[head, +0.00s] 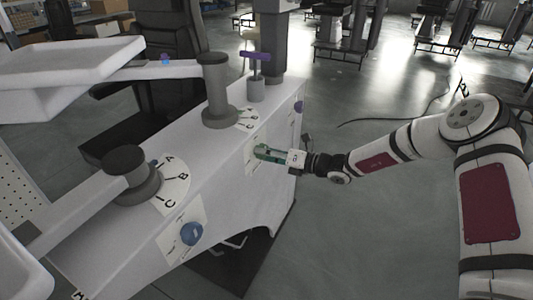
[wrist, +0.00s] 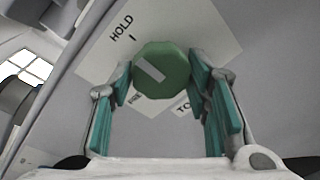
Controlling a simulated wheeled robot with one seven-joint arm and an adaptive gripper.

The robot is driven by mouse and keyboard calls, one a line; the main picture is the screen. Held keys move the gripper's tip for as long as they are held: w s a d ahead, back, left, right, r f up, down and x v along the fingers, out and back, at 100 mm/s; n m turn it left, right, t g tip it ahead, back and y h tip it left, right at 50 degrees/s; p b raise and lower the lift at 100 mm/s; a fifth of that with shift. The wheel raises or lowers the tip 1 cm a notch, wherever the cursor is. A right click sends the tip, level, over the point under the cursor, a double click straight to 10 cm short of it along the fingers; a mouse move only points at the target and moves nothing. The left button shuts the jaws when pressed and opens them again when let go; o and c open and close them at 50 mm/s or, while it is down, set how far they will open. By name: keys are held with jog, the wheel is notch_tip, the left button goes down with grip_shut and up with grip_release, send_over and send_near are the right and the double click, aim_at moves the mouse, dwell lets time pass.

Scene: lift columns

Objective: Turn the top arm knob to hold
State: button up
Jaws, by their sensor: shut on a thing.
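A green knob (wrist: 165,72) sits on a white label plate (wrist: 205,30) in the wrist view. The plate reads HOLD with a tick mark at the upper left; "TO" and another small, partly covered word show below the knob. A white mark on the knob's left part slants from upper left to lower right. My gripper (wrist: 163,88) has its teal fingers on both sides of the knob and is shut on it.
The same grey side bears a blue knob (head: 191,233) nearer and a purple knob (head: 298,107) farther off. On top stand two dark posts with A-B-C dials (head: 172,186) and a purple T-handle (head: 256,56). White trays (head: 75,60) extend left.

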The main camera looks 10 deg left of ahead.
dwell(0.5)
jog(key=o, duration=1.2)
jog(key=shift+c, duration=0.2)
jog(key=v, duration=1.2)
jog(key=shift+f, duration=0.1)
